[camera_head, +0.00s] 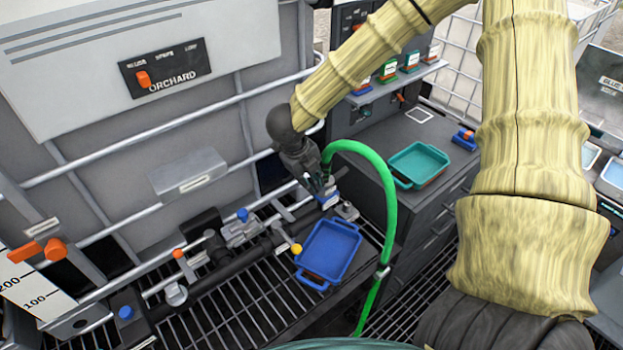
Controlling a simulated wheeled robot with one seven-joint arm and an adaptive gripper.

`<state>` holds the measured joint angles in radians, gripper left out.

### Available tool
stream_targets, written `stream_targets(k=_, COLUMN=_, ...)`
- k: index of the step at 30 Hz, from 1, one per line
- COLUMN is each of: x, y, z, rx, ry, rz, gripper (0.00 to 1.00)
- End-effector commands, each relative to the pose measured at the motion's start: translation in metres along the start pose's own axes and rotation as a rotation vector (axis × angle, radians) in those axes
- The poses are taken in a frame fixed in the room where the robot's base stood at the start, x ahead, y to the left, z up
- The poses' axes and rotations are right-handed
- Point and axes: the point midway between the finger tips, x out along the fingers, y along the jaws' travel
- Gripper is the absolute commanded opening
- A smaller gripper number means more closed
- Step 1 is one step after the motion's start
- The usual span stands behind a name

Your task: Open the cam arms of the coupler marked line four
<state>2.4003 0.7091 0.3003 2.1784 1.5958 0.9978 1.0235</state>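My gripper (318,184) is a dark shape at the end of my sleeved arm, pointing down at the right end of the pipe manifold (225,285). It is at or very near a coupler where the green hose (386,205) arches in. Its fingers are small and dark against dark parts, so I cannot tell whether they are open or touching anything. A small blue and white piece (328,198) shows just below the fingertips. No line four marking is readable, and the coupler's cam arms are mostly hidden by the gripper.
A blue tray (328,232) lies on the grating just below the gripper. A teal tray (399,181) sits on the grey cabinet to the right. The tote's cage bars (150,132) run close on the left. Blue, orange and yellow knobs line the manifold.

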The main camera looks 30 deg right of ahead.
Motion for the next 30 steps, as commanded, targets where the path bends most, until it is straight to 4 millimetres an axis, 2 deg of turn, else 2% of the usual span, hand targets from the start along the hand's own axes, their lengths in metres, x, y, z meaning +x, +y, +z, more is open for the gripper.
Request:
stream_targets(k=12, x=0.0047, y=-0.0001, z=-0.0001, rx=0.0, ry=0.0, rz=0.0, gripper=0.19)
stream_targets(k=15, x=0.0046, y=0.0, z=-0.0001, rx=0.0, ry=0.0, rz=0.0, gripper=0.01)
stream_targets(k=30, x=0.006, y=0.0028, z=0.0, rx=-0.003, ry=-0.001, rz=-0.044, gripper=0.0)
